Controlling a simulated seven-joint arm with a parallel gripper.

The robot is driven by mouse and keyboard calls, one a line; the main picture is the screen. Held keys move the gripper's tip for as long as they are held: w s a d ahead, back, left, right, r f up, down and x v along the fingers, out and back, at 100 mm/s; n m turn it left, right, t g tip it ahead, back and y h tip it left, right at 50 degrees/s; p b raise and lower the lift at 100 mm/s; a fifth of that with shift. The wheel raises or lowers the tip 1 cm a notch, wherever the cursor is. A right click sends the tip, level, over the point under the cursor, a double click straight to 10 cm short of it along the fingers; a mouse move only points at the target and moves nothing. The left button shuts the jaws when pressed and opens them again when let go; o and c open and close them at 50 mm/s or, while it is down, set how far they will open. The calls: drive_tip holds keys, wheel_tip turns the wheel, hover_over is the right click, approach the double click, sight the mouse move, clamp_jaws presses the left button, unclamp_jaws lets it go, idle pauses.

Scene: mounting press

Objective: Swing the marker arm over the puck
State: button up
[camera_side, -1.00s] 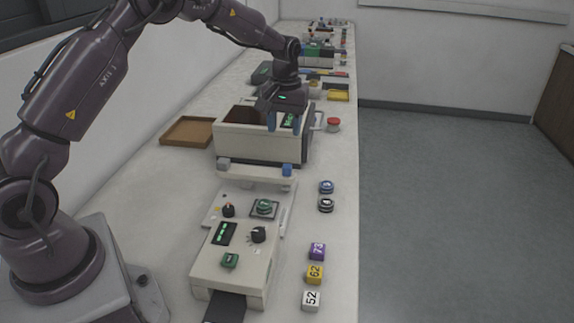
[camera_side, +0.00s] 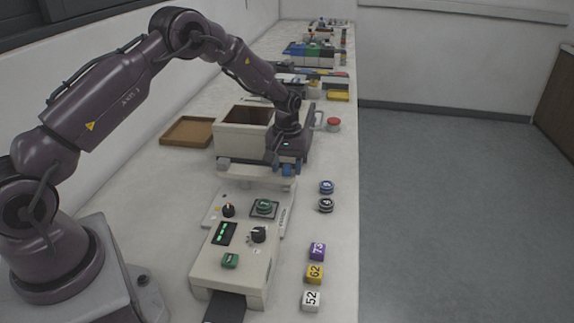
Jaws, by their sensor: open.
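A pale bar that looks like the marker arm (camera_side: 250,172) lies crosswise in front of the cream box. It has a grey block (camera_side: 223,164) at its left end and a blue knob (camera_side: 287,170) at its right end. A round green disc, possibly the puck (camera_side: 264,206), sits in a dark square on the pale plate, nearer the camera than the bar. My gripper (camera_side: 286,163) is open and low, its blue fingers near the blue knob. I cannot tell whether the fingers touch the knob.
The cream box (camera_side: 232,140) stands behind the bar. A control box (camera_side: 215,268) with dials is in front. Two round discs, blue (camera_side: 326,187) and black (camera_side: 325,205), and several numbered cubes (camera_side: 315,273) line the right edge. A brown tray (camera_side: 187,131) lies left; a red button (camera_side: 333,124) is right.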

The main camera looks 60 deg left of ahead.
drive_tip(key=shift+f, duration=0.1)
clamp_jaws()
drive_tip(key=shift+d, duration=0.1)
drive_tip(key=s+d+m, duration=0.1)
drive_tip(key=s+m, duration=0.1)
drive_tip(key=m, duration=0.1)
drive_tip(key=shift+s+d, duration=0.25)
drive_tip(key=shift+d, duration=0.1)
drive_tip(key=s+m, duration=0.1)
drive_tip(key=s+d+m, duration=0.1)
drive_tip(key=shift+s+m, duration=0.2)
drive_tip(key=shift+m, duration=0.2)
drive_tip(key=shift+s+d+m, duration=0.15)
drive_tip(key=shift+s+m, duration=0.85)
drive_tip(key=shift+m, duration=0.1)
drive_tip(key=shift+s+m, duration=1)
drive_tip(key=shift+m, duration=0.1)
drive_tip(key=shift+s, duration=0.1)
